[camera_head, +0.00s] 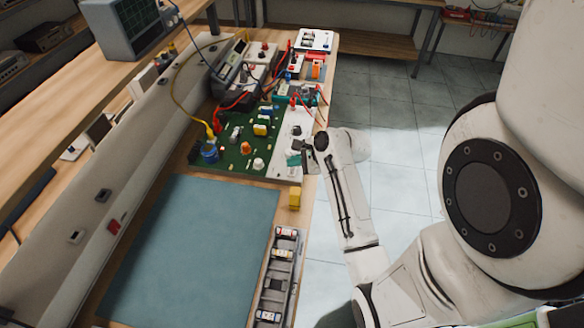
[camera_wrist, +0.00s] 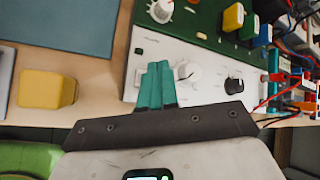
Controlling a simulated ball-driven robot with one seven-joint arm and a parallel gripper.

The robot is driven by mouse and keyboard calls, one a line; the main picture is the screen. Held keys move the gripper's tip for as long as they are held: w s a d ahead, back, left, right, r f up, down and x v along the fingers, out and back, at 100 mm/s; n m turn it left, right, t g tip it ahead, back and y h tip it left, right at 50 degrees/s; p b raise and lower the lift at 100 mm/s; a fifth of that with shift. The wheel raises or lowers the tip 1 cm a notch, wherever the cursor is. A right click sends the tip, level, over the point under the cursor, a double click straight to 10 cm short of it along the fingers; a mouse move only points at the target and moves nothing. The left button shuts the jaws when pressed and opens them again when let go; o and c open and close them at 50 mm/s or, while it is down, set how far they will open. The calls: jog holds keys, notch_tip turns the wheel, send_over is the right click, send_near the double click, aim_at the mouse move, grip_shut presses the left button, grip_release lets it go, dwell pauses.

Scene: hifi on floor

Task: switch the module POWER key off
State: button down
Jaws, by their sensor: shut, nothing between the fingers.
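The module is a green board (camera_head: 238,162) with knobs, coloured blocks and leads, edged by a white panel (camera_wrist: 205,55) that also shows in the head view. The panel carries a white knob (camera_wrist: 188,73) and a black knob (camera_wrist: 234,85). A small dark-topped part (camera_wrist: 138,76) sits at the panel's left end in the wrist view, partly beside my fingers. Which part is the POWER key I cannot tell; the lettering is too small. My gripper (camera_wrist: 158,68) has its teal fingers shut together and empty, over the panel just left of the white knob. Whether they touch the panel is unclear.
A yellow block (camera_wrist: 46,90) stands left of the panel near the bench edge. A blue mat (camera_head: 195,245) lies clear in front. A grey tray (camera_head: 279,270) holds small parts. Red, black and yellow leads crowd the module's far side.

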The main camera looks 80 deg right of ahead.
aim_at(295, 173)
notch_tip(295, 173, up, 2)
jog(key=shift+p, duration=0.7)
jog(key=shift+r+p, duration=0.4)
jog(key=shift+r, duration=1)
